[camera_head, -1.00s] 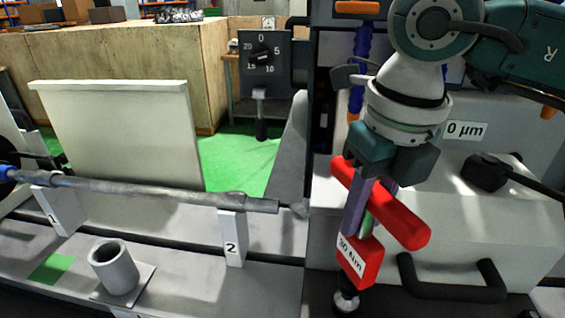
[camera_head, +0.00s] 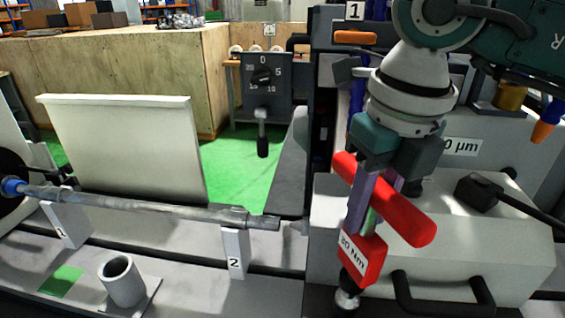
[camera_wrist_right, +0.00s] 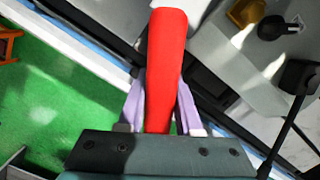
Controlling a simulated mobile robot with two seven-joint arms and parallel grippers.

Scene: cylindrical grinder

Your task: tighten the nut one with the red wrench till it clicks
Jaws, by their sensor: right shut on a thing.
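The red wrench (camera_head: 390,202) has a crossbar handle and a block labelled in Nm, with a dark and silver socket (camera_head: 346,299) at its lower end. My right gripper (camera_head: 368,208) is shut on the red wrench and holds it tilted in front of the grey machine housing. In the right wrist view the red handle (camera_wrist_right: 165,70) runs between the two purple fingers (camera_wrist_right: 160,105). What lies below the socket is cut off by the frame's lower edge. I cannot make out nut one. My left gripper is not in view.
A long shaft (camera_head: 140,205) rests on supports labelled 1 and 2 (camera_head: 235,254). A grey cup (camera_head: 122,282) stands at the front left. A dial box (camera_head: 265,85) with a lever stands behind. A black handle (camera_head: 440,306) sticks out from the housing (camera_head: 520,250) beside the wrench.

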